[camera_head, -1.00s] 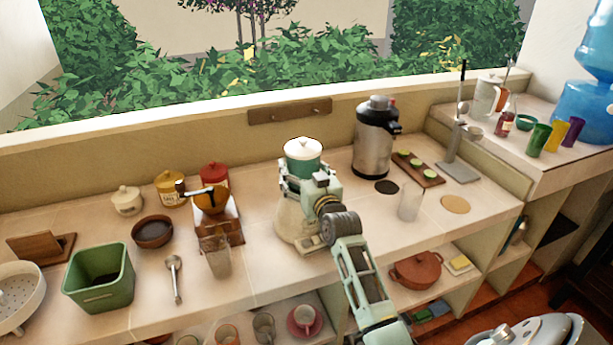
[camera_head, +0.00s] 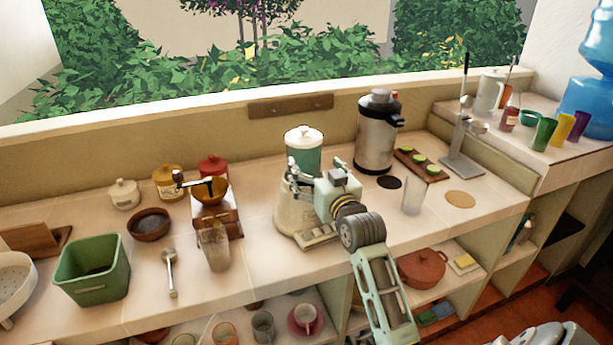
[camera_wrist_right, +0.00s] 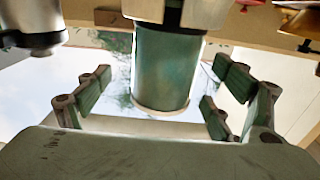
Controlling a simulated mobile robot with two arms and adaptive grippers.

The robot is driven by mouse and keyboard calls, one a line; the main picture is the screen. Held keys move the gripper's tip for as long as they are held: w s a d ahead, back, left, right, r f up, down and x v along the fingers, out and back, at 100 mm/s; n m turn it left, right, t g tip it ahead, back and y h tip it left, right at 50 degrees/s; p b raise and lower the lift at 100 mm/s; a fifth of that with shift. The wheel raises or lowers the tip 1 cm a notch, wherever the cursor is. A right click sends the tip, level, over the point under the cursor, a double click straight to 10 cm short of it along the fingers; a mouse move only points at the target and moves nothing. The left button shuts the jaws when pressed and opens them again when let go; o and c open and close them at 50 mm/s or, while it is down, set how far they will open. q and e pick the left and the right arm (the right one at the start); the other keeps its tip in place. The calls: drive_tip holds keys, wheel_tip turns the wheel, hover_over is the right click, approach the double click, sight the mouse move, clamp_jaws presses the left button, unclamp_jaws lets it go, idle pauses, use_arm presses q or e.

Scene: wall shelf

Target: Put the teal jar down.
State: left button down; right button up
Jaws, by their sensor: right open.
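The teal jar (camera_head: 304,154), with a white knobbed lid, stands upright at the middle of the counter. It appears to sit on top of the cream appliance base (camera_head: 292,218); my gripper partly hides the join in the head view. My right gripper (camera_head: 315,178) is open at the near side of the jar. In the right wrist view, which looks upside down, the jar (camera_wrist_right: 165,70) stands between and beyond my spread fingers (camera_wrist_right: 160,98), with clear gaps on both sides. My left gripper is not in view.
A steel airpot (camera_head: 374,140) stands right of the jar, with a clear glass (camera_head: 412,196) nearer the front. A coffee grinder (camera_head: 215,205) and a glass (camera_head: 213,248) stand to the left. Bare counter lies in front of the base.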

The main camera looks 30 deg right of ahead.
sight(305, 157)
drive_tip(key=shift+x, duration=0.8)
drive_tip(key=x, duration=0.1)
drive_tip(key=p+x, duration=0.2)
drive_tip(key=x, duration=0.1)
drive_tip(key=shift+w+a+r, duration=0.15)
drive_tip(key=shift+a+r, duration=0.1)
drive_tip(key=shift+a, duration=0.15)
drive_tip(key=shift+w+d+f, duration=0.1)
drive_tip(key=shift+w+f, duration=0.05)
drive_tip(key=shift+w, duration=0.35)
drive_tip(key=shift+s, duration=0.1)
drive_tip(key=shift+c, duration=0.3)
drive_tip(key=shift+c, duration=1)
drive_tip(key=c, duration=1.3)
drive_tip(key=shift+r, duration=0.2)
drive_tip(key=shift+c, duration=1.2)
